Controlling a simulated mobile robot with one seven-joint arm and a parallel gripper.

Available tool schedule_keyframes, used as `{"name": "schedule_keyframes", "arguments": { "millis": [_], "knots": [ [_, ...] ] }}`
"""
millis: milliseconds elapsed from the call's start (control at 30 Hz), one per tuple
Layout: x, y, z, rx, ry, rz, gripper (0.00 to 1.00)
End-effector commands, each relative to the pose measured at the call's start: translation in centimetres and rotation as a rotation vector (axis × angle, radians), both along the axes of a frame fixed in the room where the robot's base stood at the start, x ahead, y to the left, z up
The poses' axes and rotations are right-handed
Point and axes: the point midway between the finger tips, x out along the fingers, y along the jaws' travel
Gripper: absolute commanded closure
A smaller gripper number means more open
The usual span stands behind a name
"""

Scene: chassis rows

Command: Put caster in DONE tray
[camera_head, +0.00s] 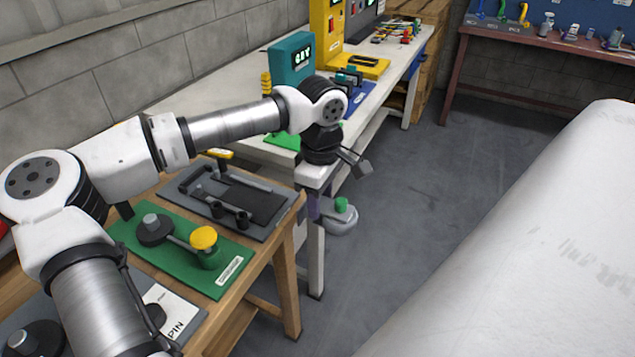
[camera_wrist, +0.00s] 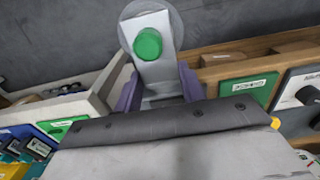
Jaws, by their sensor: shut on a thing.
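The caster, a grey wheel and bracket with a green cap, hangs at the gripper's tip in the head view (camera_head: 343,222). In the wrist view the caster (camera_wrist: 153,74) sits between two purple fingers, with its green cap facing the camera and its round wheel beyond. My gripper (camera_wrist: 158,88) is shut on the bracket. In the head view my gripper (camera_head: 326,207) points down beside the benches, above the grey floor; its fingers are partly hidden. I cannot make out a tray marked DONE in either view.
A wooden bench at left holds a green board (camera_head: 228,281) and a grey board (camera_head: 262,205) with parts. A long white bench behind carries a teal machine (camera_head: 292,58) and a yellow one. A large pale covered surface (camera_head: 520,240) fills the right. Floor (camera_head: 410,170) lies between.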

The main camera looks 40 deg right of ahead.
Motion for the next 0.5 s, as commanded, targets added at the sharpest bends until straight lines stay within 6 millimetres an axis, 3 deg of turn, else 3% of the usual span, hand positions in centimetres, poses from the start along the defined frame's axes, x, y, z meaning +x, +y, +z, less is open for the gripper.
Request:
{"name": "schedule_keyframes", "arguments": {
  "millis": [500],
  "knots": [
    [0.0,0.0,1.8,-0.003,-0.001,-0.001,0.93]
  ]
}}
